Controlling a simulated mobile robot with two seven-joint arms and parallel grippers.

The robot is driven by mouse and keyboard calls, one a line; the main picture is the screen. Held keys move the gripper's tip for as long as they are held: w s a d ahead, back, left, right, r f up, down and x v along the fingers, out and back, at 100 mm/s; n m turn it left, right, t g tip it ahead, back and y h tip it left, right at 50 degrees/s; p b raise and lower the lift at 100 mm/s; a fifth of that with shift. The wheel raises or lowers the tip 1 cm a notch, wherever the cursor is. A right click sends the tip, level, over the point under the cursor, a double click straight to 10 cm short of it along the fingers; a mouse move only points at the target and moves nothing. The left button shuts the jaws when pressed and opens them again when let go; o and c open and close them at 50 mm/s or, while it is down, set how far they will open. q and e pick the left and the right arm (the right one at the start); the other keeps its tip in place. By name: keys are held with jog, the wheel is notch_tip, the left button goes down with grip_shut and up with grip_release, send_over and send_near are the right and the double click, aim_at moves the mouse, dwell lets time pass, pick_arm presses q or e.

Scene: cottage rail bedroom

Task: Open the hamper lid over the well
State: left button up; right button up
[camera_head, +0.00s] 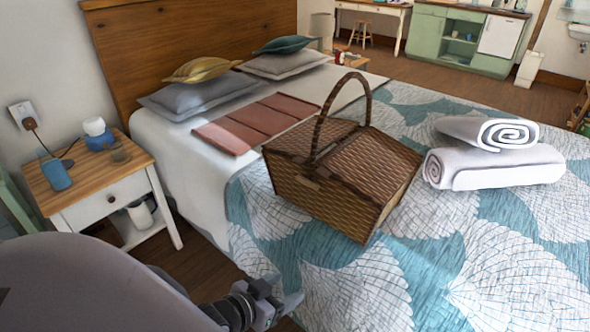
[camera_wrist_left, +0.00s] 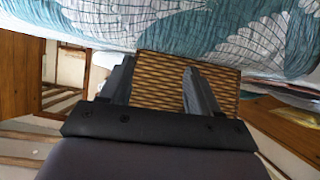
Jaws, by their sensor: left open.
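The brown wicker hamper (camera_head: 335,195) stands on the bed, with a tall arched handle (camera_head: 322,117) over its middle. Its top has two lid halves, a far left one (camera_head: 310,135) and a near right one (camera_head: 372,160); both look down flat, and the inside is hidden. My left gripper (camera_head: 283,303) is low at the bed's near edge, in front of and apart from the hamper. In the left wrist view its two fingers (camera_wrist_left: 160,85) are spread and empty, with the woven hamper side (camera_wrist_left: 160,65) beyond them. My right gripper is out of view.
Two rolled white towels (camera_head: 495,165) lie on the bed right of the hamper. Pillows (camera_head: 205,90) and folded pink cloths (camera_head: 250,122) lie behind it. A nightstand (camera_head: 90,185) with small items stands at left. The patterned quilt (camera_head: 350,285) is clear in front.

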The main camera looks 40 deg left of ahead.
pick_arm(q)
jog(key=w+a+r+n+t+b, duration=0.3)
jog(key=w+a+r+t+b, duration=0.45)
jog(key=w+a+r, duration=0.65)
jog(key=shift+g+y, duration=0.3)
jog(key=shift+g, duration=0.55)
jog(key=shift+w+d+r+b, duration=0.15)
jog(key=shift+w+d+b, duration=0.2)
jog(key=shift+w, duration=0.5)
jog(key=shift+w+d+r+b, duration=0.2)
jog(key=shift+w+d, duration=0.2)
jog(key=shift+w, duration=0.45)
jog(key=shift+w+d+r+b, duration=0.2)
jog(key=shift+w+d, duration=0.2)
jog(key=shift+w, duration=0.45)
grip_shut()
